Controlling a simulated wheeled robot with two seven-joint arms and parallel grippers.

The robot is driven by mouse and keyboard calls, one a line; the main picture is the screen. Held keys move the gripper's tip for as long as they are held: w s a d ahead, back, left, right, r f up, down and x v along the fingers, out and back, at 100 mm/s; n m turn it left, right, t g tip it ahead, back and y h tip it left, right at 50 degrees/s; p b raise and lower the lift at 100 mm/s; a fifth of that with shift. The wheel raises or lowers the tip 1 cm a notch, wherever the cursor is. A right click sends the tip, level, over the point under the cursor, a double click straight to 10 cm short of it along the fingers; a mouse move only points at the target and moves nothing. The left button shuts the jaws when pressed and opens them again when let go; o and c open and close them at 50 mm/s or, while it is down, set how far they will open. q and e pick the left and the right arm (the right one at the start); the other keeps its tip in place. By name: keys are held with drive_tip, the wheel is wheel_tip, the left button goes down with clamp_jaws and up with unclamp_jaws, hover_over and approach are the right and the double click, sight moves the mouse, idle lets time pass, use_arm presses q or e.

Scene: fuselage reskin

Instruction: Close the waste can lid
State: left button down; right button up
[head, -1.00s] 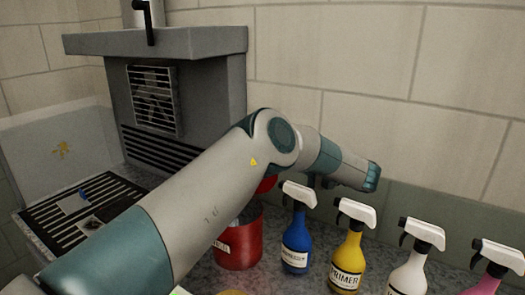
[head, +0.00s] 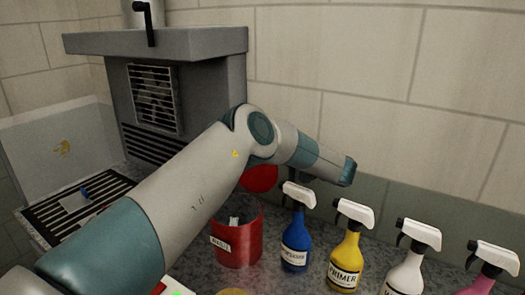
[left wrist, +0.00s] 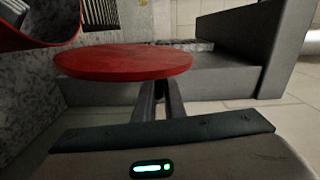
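The red waste can (head: 237,245) stands on the speckled counter, with a white label and something pale inside. Its round red lid (head: 262,178) is raised behind the can's rim, partly covered by my left arm. In the left wrist view the lid (left wrist: 125,63) is a flat red disc, with the can's rim (left wrist: 45,42) at the upper left. My left gripper (left wrist: 160,92) has its dark fingers close together at the lid's near edge; the lid hides their tips, so contact is unclear. The head view does not show this gripper. My right gripper is not in view.
Blue (head: 295,245), yellow (head: 345,262), white (head: 408,272) and pink (head: 485,285) spray bottles stand in a row right of the can. A grey vented unit (head: 180,95) stands behind, with an open-lidded slatted case (head: 50,215) at left.

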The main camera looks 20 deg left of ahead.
use_arm(q)
drive_tip(key=shift+s, duration=0.15)
drive_tip(key=shift+n, duration=0.7)
drive_tip(key=s+p, duration=0.1)
drive_tip(key=s+r+p, duration=0.1)
drive_tip(key=s+p, duration=0.2)
drive_tip(key=p, duration=0.1)
drive_tip(key=shift+s+a+r, duration=0.2)
drive_tip(key=shift+a+r, duration=0.1)
drive_tip(key=shift+s+a+f+p, duration=0.1)
drive_tip(key=shift+s+f+p, duration=0.15)
drive_tip(key=shift+s+p, duration=0.35)
drive_tip(key=shift+s, duration=0.1)
drive_tip(key=c, duration=1.9)
unclamp_jaws()
drive_tip(key=shift+s, duration=0.1)
